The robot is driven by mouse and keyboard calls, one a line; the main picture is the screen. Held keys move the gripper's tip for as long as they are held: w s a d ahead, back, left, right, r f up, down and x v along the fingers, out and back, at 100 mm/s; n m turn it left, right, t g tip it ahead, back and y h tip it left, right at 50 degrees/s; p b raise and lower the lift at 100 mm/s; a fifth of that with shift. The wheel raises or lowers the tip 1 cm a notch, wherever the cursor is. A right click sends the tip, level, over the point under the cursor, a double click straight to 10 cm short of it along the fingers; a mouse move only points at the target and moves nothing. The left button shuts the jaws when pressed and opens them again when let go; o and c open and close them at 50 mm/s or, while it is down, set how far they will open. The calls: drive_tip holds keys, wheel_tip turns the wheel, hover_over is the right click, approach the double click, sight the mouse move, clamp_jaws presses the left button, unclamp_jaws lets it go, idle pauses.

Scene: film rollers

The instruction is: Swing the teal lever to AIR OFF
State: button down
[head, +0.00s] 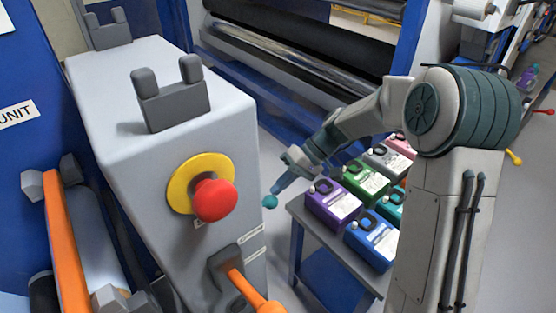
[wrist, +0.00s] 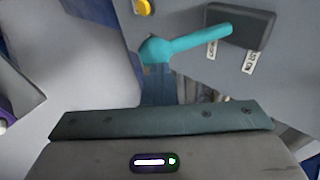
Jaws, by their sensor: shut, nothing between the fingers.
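The teal lever (wrist: 190,43) shows in the wrist view, running from a dark grey housing (wrist: 240,24) on a grey panel to a ball knob at its left end. In the head view only its teal knob (head: 270,201) shows, past the right edge of the grey cabinet. My gripper (wrist: 157,72) is shut and empty, its fingertips right at the knob; I cannot tell whether they touch it. In the head view my gripper (head: 279,187) is just above the knob. One label (wrist: 249,62) near the housing seems to read AIR ON; another label (wrist: 212,48) is too small to read.
The grey cabinet (head: 150,85) carries a red stop button (head: 215,199) and an orange lever (head: 250,292). A blue table (head: 310,225) with several coloured canisters stands right of the knob, below my arm. Large rollers (head: 290,65) are behind.

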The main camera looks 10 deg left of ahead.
drive_tip(key=shift+s+d+f, duration=0.1)
drive_tip(key=shift+s+f, duration=0.05)
drive_tip(key=shift+f, duration=0.3)
drive_tip(key=w+a+r+p+v, duration=0.1)
drive_tip(key=v, duration=1.3)
drive_tip(key=shift+a, duration=0.2)
drive_tip(key=shift+w, duration=0.1)
drive_tip(key=s+d+m+t+h, duration=0.3)
drive_tip(key=s+d, duration=0.3)
drive_tip(key=s, duration=0.5)
drive_tip(key=s+d+m+t+h, duration=0.4)
drive_tip(key=s+d, duration=0.3)
drive_tip(key=s, duration=0.4)
drive_tip(key=shift+s+f+m+h, duration=0.4)
drive_tip(key=shift+f+h, duration=0.05)
drive_tip(key=shift+h, duration=0.25)
drive_tip(key=shift+d, duration=0.1)
